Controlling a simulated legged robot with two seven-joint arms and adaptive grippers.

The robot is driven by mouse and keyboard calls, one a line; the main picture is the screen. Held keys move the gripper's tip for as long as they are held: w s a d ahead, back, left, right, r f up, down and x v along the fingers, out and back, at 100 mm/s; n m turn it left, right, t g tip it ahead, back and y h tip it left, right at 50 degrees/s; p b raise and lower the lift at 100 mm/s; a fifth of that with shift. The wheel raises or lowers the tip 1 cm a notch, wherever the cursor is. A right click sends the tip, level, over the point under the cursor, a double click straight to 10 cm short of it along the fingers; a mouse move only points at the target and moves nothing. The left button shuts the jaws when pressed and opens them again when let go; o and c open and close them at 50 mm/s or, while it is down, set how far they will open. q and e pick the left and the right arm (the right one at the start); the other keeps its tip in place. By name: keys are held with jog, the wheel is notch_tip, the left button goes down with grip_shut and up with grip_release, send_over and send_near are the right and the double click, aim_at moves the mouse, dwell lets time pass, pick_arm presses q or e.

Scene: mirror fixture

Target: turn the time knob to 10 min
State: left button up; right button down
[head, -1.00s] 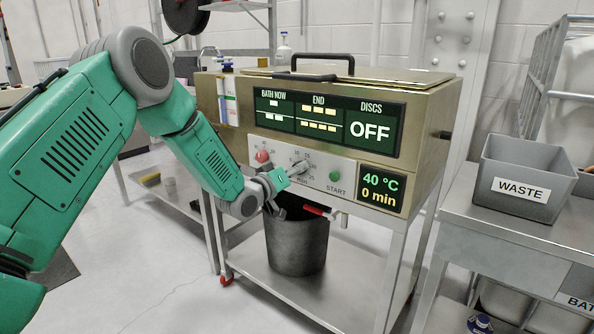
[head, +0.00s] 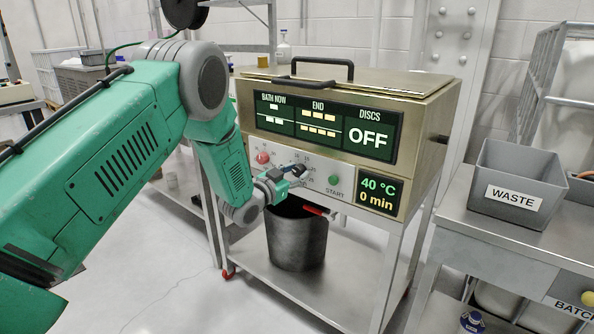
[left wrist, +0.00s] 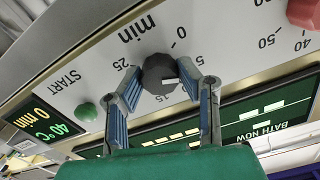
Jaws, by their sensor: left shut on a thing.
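The time knob (left wrist: 160,73) is a dark round knob with a white pointer mark, set in the pale control panel (left wrist: 75,72). In the left wrist view its dial shows 0, 5, 15 and 25, with "min" beside it. The pointer faces right, towards one finger, which hides the dial number there. My left gripper (head: 290,177) is at the knob in the head view. In the left wrist view its two blue-padded fingers are shut on the knob, one on each side. The display (head: 379,192) reads 40 °C and 0 min. My right gripper is not in view.
A red knob (head: 263,158) lies left of the dial and a green START button (head: 333,180) right of it. A red-handled tap (head: 315,211) sits below the panel, above a dark bucket (head: 297,243). A grey WASTE bin (head: 515,188) stands on the right table.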

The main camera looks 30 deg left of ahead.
pick_arm(q)
jog(key=m+p, duration=0.1)
jog(key=m, duration=0.3)
jog(key=shift+f+m, duration=0.1)
jog(key=shift+m, duration=0.2)
jog(key=m, duration=0.4)
jog(key=shift+s+f, duration=0.1)
jog(key=shift+f+m, duration=0.1)
jog(key=shift+m, duration=0.2)
jog(key=o, duration=1.1)
jog(key=shift+o, duration=0.2)
jog(key=s, duration=1.2)
jog(key=shift+a, duration=0.45)
